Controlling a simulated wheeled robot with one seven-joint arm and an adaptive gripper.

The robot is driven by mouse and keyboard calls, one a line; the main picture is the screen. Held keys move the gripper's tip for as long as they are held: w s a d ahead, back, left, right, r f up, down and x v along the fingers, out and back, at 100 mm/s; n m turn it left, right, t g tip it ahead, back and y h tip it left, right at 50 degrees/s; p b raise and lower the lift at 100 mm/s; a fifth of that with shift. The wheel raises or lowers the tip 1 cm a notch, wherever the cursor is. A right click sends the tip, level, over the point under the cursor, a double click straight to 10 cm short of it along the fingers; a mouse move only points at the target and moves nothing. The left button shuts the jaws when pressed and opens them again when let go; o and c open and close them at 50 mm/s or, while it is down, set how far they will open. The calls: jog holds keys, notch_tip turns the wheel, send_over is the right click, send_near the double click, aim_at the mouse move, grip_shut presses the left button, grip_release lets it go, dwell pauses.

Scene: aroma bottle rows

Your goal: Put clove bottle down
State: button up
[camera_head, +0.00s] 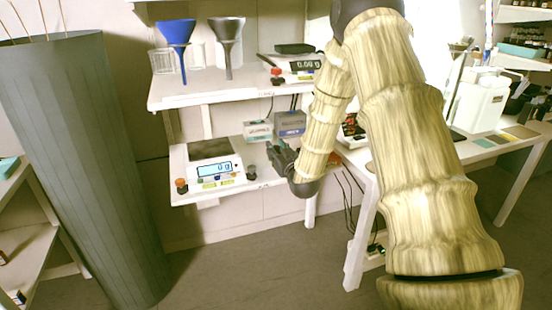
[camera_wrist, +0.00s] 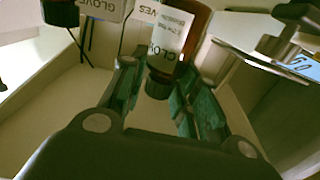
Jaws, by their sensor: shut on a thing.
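The clove bottle (camera_wrist: 168,38) is amber with a white label and a black cap. In the wrist view it sits between the fingers of my gripper (camera_wrist: 162,88), which is shut on it near the cap end. The cap points towards the gripper's palm in that view. In the head view my gripper (camera_head: 277,156) is over the right part of the lower shelf (camera_head: 225,190). The held bottle is not clearly seen there, so I cannot tell whether its base touches the shelf.
A scale (camera_head: 215,172) stands left of my gripper, with a small red-topped item (camera_head: 181,185) and a small dark item (camera_head: 251,172) beside it. Boxes (camera_head: 290,124) stand behind. The upper shelf (camera_head: 205,99) holds funnels and another scale. A desk (camera_head: 385,160) stands to the right.

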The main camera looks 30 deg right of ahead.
jog(key=shift+w+d+f, duration=0.1)
jog(key=shift+w+d, duration=0.15)
jog(key=shift+w, duration=0.2)
jog(key=shift+f+b, duration=0.3)
jog(key=shift+f, duration=1.45)
jog(key=shift+r, duration=0.1)
jog(key=o, duration=1.1)
